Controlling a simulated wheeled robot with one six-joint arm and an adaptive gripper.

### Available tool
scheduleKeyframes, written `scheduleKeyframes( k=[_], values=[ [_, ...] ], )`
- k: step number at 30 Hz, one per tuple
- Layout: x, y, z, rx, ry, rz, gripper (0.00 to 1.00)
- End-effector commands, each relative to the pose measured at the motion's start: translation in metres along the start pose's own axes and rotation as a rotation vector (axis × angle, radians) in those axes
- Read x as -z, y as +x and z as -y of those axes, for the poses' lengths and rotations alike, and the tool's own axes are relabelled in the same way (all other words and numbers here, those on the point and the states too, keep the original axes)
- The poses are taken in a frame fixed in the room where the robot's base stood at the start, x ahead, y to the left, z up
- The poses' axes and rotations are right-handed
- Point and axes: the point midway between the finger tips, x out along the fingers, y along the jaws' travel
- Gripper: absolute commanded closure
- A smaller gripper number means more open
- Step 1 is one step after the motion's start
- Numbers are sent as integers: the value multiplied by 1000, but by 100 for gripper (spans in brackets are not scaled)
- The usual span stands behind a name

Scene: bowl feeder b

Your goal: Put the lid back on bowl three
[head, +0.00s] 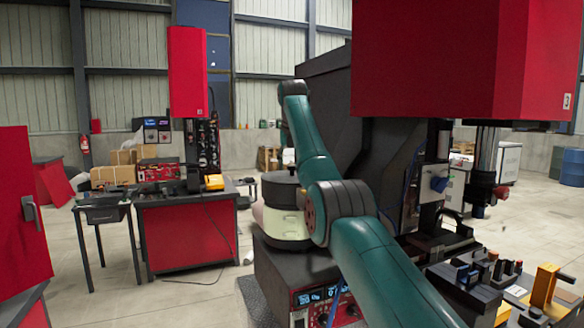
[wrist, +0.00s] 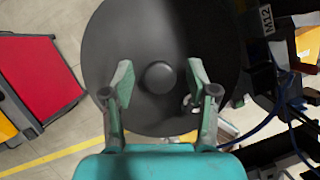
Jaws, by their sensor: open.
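A large dark round lid (wrist: 125,50) with a raised round knob (wrist: 158,77) at its middle fills the centre of the wrist view. My gripper (wrist: 159,82) is open, with one finger on each side of the knob. A gap shows between the knob and each finger. In the head view a cream bowl (head: 284,224) with a dark round top (head: 281,192) stands on a dark machine base, partly behind my arm. My gripper is hidden in the head view. I cannot tell what lies under the lid, or which bowl is number three.
A red machine housing (head: 455,60) overhangs the right side. Blocks and fittings (head: 492,270) crowd the bench at lower right. Blue cables show at right in the wrist view.

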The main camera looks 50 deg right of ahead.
Motion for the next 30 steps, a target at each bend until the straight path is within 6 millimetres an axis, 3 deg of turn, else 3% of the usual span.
scheduleKeyframes(
  k=[9, 15, 21, 30],
  values=[
    [0, -65, 0, 0, 0, 2, 42],
    [0, -96, 0, 0, 0, 1, 42],
    [0, -109, 0, 0, 0, -1, 42],
    [0, -111, 0, 0, 0, -1, 42]
  ],
)
